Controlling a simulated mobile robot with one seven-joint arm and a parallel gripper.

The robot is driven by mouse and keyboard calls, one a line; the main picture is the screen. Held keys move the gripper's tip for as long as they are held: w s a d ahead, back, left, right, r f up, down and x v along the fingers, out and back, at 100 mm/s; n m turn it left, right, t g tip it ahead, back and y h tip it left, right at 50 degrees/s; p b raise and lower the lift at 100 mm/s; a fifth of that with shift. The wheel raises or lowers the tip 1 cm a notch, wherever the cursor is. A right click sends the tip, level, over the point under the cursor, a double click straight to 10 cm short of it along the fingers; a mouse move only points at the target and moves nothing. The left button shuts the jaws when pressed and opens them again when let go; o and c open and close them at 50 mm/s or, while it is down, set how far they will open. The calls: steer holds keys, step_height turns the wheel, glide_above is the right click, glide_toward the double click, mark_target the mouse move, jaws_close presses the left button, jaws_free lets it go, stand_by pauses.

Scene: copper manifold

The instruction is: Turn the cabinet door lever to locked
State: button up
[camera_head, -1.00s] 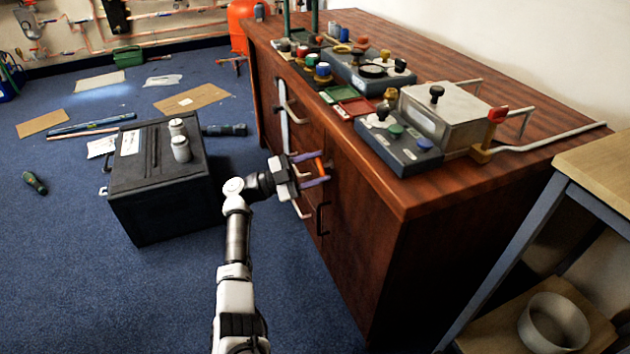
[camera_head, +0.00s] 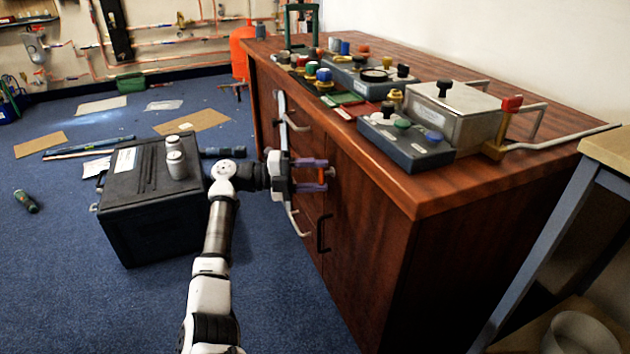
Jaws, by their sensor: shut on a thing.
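The wooden cabinet (camera_head: 372,262) stands right of my arm, its front facing left. The orange lever (camera_head: 322,173) is on the upper front of the cabinet door, above a black door handle (camera_head: 323,234). My gripper (camera_head: 324,173) is level at the door front, its purple fingers shut on the lever, one above and one below. The fingers and gripper body hide part of the lever, so its exact angle is hard to tell. A small grey round end shows just right of the fingertips.
Pale drawer handles (camera_head: 296,222) stick out close to my gripper. Control boxes (camera_head: 405,142) and a metal box (camera_head: 449,112) sit on the cabinet top. A black case (camera_head: 155,215) with two canisters stands on the floor left of my arm. A shelf (camera_head: 608,150) is at right.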

steer(key=shift+o, duration=0.2)
steer(key=shift+m, duration=0.4)
steer(key=o, duration=1)
steer(key=shift+c, duration=0.2)
steer(key=a+p, duration=0.1)
steer(key=a, duration=1.2)
steer(key=shift+a+p, duration=0.4)
